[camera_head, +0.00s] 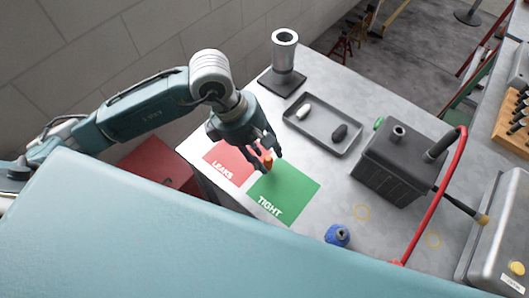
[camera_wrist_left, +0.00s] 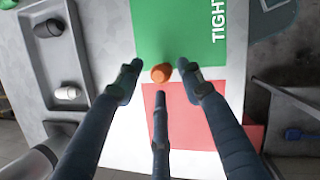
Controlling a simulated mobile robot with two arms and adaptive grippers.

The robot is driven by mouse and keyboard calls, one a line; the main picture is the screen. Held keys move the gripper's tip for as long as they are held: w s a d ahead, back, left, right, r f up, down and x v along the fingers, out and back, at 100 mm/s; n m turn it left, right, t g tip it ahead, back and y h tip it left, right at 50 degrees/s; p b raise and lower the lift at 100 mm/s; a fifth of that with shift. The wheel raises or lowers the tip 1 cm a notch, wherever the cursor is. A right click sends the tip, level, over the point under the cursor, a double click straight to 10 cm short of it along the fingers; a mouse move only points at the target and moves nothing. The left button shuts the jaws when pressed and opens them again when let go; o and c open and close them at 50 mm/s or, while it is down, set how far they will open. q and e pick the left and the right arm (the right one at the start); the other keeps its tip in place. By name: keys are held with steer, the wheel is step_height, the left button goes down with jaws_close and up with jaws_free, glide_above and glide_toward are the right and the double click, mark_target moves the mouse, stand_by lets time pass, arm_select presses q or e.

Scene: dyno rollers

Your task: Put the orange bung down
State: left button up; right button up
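The orange bung (camera_head: 267,160) is small and sits at the edge of the green TIGHT mat (camera_head: 298,186), near the gap beside the red LEAKS mat (camera_head: 222,158). My left gripper (camera_head: 263,150) is over it, pointing down. In the left wrist view the bung (camera_wrist_left: 161,73) lies between the spread fingertips, with gaps visible on both sides, so the gripper (camera_wrist_left: 161,82) looks open. Whether the bung stands fully on the green mat is unclear, as the fingers partly cover it. My right gripper is not in view.
A grey tray (camera_head: 313,140) with a white and a dark bung lies behind the mats. A metal cylinder on a dark base (camera_head: 284,55) stands at the back. A dark box (camera_head: 397,165) with a red hose and a blue object (camera_head: 337,235) are to the right.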

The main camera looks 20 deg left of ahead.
arm_select(q)
steer(key=shift+r, duration=0.1)
steer(key=shift+r, duration=0.2)
steer(key=b+v, duration=0.1)
steer(key=v, duration=1)
steer(key=shift+a+r, duration=0.15)
steer(key=shift+r, duration=0.15)
steer(key=shift+s, duration=0.1)
